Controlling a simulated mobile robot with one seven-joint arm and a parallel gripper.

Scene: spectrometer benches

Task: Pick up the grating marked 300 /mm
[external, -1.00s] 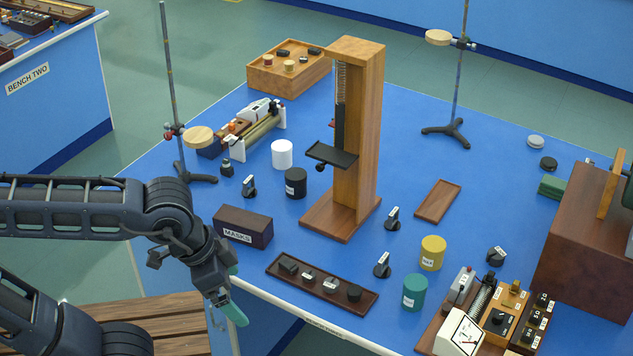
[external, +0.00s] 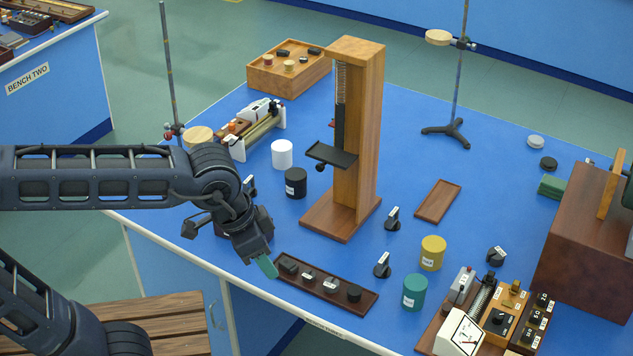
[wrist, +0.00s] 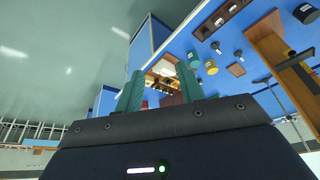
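I cannot read 300 /mm on anything in view. Small black pieces with white labels stand on the blue bench: one right of the wooden column (external: 393,218), one in front of it (external: 382,265), and one near the yellow can (external: 497,256). A brown tray (external: 318,291) holds several small dark pieces, some with pale labels; it also shows at the top of the wrist view (wrist: 232,12). My gripper (external: 266,266) hangs just left of the tray's left end, pointing down. In the wrist view its green fingers (wrist: 161,70) are apart with nothing between them.
The tall wooden column (external: 362,140) with a black shelf stands behind the tray. A yellow can (external: 433,253) and a green can (external: 415,291) stand to the right, beside the meter (external: 462,332). The masks box is mostly hidden behind my arm. An empty brown tray (external: 438,202) lies farther back.

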